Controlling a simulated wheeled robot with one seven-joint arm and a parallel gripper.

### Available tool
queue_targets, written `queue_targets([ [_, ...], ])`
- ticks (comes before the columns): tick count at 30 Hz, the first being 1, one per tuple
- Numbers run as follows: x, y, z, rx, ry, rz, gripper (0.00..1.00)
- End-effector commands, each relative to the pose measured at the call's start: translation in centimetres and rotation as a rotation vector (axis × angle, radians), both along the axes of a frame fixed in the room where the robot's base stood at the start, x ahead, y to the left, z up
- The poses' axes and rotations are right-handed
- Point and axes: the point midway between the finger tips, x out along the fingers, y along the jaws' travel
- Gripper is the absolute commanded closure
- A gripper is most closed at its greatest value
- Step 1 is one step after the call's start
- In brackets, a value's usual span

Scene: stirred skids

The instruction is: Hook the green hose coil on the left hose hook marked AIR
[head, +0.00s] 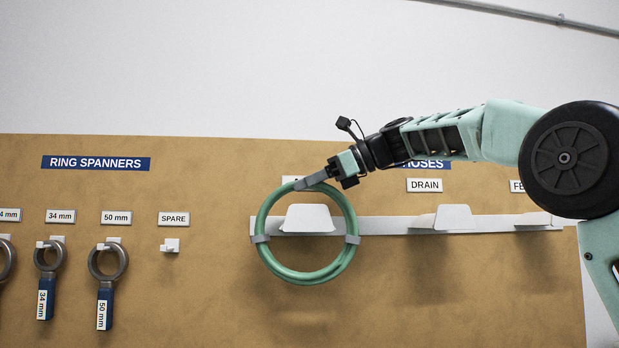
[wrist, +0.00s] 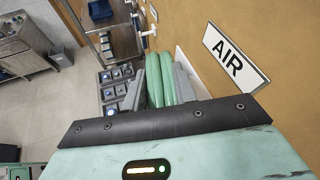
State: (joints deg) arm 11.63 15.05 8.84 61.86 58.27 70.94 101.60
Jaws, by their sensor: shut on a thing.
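The green hose coil (head: 268,266) hangs upright from my gripper (head: 312,183), which is shut on its top. Grey ties band the coil at its left and right sides. In the head view the white left hose hook (head: 307,218) shows through the coil's opening. I cannot tell from the head view whether the coil is around the hook or in front of it. The AIR label (wrist: 236,58) is clear in the wrist view, right of the coil (wrist: 158,80). In the head view my gripper mostly hides that label.
A DRAIN label (head: 424,185) and its hook (head: 453,216) are to the right on the same white rail (head: 390,225). A third hook is partly behind my arm. Ring spanners (head: 107,290) and an empty SPARE peg (head: 170,245) are at left.

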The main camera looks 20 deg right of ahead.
Motion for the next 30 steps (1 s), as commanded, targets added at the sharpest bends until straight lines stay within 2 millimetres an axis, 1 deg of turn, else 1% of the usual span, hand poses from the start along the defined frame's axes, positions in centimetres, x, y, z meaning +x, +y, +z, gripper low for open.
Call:
queue_targets([
  [1,0.3,0.0,0.2,0.001,-0.002,0.0,1.0],
  [7,1.4,-0.3,0.1,0.001,-0.002,0.0,1.0],
  [21,2.4,-0.5,-2.5,0.001,-0.002,0.0,1.0],
  [30,2.5,-0.5,-3.6,0.001,-0.002,0.0,1.0],
])
